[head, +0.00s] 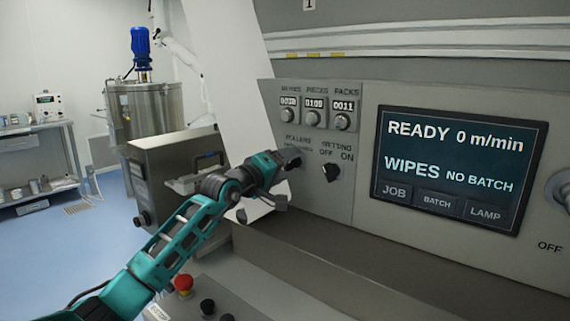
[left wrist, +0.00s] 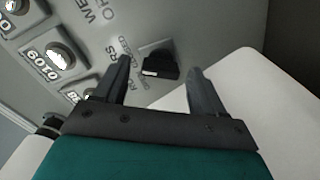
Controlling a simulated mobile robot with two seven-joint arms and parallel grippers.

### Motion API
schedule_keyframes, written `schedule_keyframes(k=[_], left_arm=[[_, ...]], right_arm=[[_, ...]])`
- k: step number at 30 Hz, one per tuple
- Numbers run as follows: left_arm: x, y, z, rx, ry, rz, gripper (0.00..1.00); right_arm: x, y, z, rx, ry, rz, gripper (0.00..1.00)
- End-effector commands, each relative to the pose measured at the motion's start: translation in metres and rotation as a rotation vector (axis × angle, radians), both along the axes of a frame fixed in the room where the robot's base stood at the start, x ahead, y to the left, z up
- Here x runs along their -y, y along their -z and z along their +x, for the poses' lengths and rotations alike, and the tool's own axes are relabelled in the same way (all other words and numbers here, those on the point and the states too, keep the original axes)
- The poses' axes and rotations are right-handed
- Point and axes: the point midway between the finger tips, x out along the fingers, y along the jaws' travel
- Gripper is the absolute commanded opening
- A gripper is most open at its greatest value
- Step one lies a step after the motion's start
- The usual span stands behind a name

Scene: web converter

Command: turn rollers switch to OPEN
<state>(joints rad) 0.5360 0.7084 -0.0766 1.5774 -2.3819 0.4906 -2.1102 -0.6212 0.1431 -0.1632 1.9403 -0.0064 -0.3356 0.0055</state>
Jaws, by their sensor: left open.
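The rollers switch (left wrist: 160,66) is a black knob on the grey panel, under the ROLLERS label. In the left wrist view it shows between and just beyond my two open fingertips, apart from both. In the head view my left gripper (head: 291,158) is in front of the panel and hides most of this switch and part of its label. My left gripper also shows in the left wrist view (left wrist: 160,75), open and empty. Which way the switch points I cannot tell. My right gripper is not in view.
The wetting switch (head: 331,172) is close at the right. Three counters with knobs (head: 314,118) sit above. A screen (head: 457,168) reads READY 0 m/min. A red button (head: 183,283) stands on a lower box. A ledge (head: 330,255) runs below the panel.

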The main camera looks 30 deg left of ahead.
Motion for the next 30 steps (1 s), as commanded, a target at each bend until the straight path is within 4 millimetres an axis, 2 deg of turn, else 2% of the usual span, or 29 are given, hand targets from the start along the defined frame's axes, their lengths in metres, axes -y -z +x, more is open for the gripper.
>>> schedule_keyframes(k=[10,27,30], left_arm=[[0.0006,-0.0002,0.003,0.001,0.001,0.0,0.7],[0.0003,-0.0004,0.0027,0.001,0.001,0.0,0.16],[0.0004,-0.0005,0.0027,0.001,0.0,-0.002,0.14]], right_arm=[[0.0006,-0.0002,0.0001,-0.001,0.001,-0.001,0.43],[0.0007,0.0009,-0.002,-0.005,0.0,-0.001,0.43],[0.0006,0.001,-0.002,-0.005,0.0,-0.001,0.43]])
